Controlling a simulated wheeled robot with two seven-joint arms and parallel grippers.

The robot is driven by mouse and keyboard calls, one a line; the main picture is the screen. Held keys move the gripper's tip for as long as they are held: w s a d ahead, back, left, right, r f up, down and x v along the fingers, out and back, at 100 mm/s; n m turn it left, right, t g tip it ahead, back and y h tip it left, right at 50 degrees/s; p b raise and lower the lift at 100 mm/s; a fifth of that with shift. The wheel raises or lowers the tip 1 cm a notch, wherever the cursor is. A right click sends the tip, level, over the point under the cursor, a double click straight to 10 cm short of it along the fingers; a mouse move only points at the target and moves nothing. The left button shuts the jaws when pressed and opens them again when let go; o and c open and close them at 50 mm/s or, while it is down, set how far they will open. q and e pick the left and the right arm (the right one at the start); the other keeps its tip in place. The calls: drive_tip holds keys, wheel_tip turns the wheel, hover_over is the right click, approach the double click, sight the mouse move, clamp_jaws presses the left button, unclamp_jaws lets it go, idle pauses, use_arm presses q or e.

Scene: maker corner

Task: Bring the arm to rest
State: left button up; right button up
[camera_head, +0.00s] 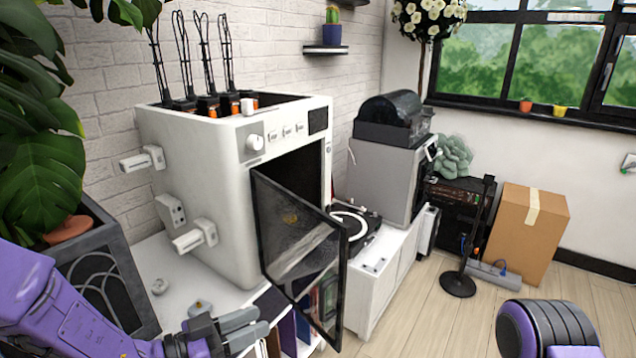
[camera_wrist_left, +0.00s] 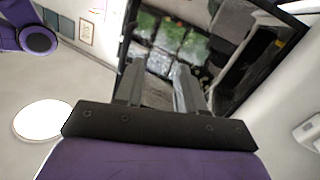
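My left arm comes in from the lower left of the head view. Its gripper (camera_head: 256,327) is in front of and below the white 3D printer (camera_head: 200,190). In the left wrist view, the two fingers of this gripper (camera_wrist_left: 158,72) stand apart with nothing held between them. The printer's dark glass door (camera_head: 300,245) stands open toward me, to the right of the gripper. The door's glass also shows ahead of the fingers in the left wrist view (camera_wrist_left: 165,40). A purple part of my right arm shows at the lower right of the head view; its gripper is out of sight.
The printer stands on a white cabinet (camera_head: 165,258) with small loose objects near its front. A record player (camera_head: 352,222) and a grey machine (camera_head: 385,175) are to the right. A planter (camera_head: 110,265) is at left. A cardboard box (camera_head: 525,235) and black stand (camera_head: 460,283) occupy the floor.

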use_arm(q)
drive_tip(key=s+a+f+n+y, duration=0.2)
drive_tip(key=a+f+n+y, duration=0.25)
drive_tip(key=f, duration=0.65)
drive_tip(key=s+a+f+n+y, duration=0.3)
drive_tip(key=f+n+y, duration=0.3)
drive_tip(key=f, duration=0.5)
drive_tip(key=s+a+f+n+g+y, duration=0.2)
drive_tip(key=s+f, duration=0.3)
drive_tip(key=s, duration=0.4)
drive_tip(key=s+a+f+n+g+y, duration=0.3)
drive_tip(key=s+a+f+g+y, duration=0.1)
drive_tip(key=s, duration=0.6)
drive_tip(key=shift+a+f+g+y, duration=0.35)
drive_tip(key=shift+a+f+g, duration=0.25)
drive_tip(key=shift+a+f, duration=0.15)
drive_tip(key=shift+w+r, duration=0.1)
